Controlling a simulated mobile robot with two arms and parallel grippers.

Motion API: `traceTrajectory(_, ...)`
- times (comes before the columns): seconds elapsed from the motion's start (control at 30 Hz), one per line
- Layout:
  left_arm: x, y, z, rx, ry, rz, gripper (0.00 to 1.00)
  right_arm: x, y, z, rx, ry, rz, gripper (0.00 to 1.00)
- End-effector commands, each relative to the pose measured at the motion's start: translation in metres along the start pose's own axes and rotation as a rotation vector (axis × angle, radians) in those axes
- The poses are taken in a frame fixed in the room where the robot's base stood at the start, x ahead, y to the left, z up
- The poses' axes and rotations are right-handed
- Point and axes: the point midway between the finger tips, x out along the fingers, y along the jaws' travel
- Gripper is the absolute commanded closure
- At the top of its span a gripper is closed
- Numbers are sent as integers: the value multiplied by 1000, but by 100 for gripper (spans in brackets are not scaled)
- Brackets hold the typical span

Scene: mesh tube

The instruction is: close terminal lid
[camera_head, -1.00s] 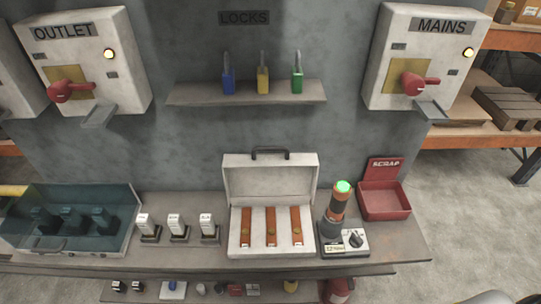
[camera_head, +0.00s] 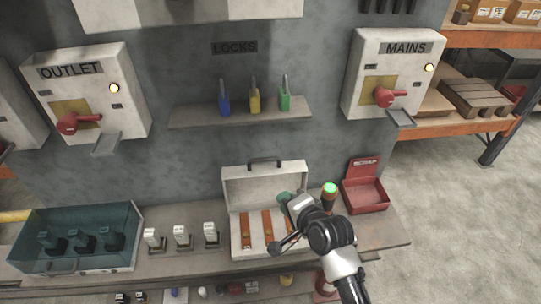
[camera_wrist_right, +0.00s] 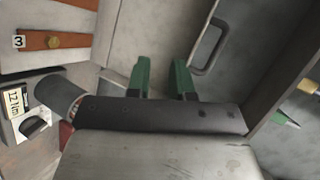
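The white terminal case (camera_head: 233,240) stands on the bench with its lid (camera_head: 240,185) raised upright at the back. A dark handle (camera_head: 265,162) sits on the lid's top edge. Orange-brown strips (camera_head: 247,230) lie inside; one strip (camera_wrist_right: 55,40) shows beside a "3" tag in the right wrist view. My right gripper (camera_head: 284,198) is in front of the lid's right part, and my arm hides part of the case. In the right wrist view its green fingers (camera_wrist_right: 161,75) are apart with nothing visible between them. Contact with the lid cannot be told. My left gripper is out of view.
A red scrap bin (camera_head: 366,192) is farther right. White blocks (camera_head: 182,237) and a glass-topped box (camera_head: 75,238) stand left. A lock shelf (camera_head: 240,113) hangs above.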

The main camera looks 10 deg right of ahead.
Motion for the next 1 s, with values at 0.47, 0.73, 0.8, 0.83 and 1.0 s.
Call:
traceTrajectory(0.47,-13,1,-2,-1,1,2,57,19,-83,-8,239,-15,-177,78)
traceTrajectory(0.73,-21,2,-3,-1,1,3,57,66,-90,-8,239,-14,-176,78)
traceTrajectory(0.8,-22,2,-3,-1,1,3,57,76,-91,-8,238,-15,-175,78)
traceTrajectory(0.83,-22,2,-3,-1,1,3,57,79,-92,-8,238,-15,-176,78)
traceTrajectory(1.0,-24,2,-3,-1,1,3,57,93,-94,-8,238,-14,-176,78)
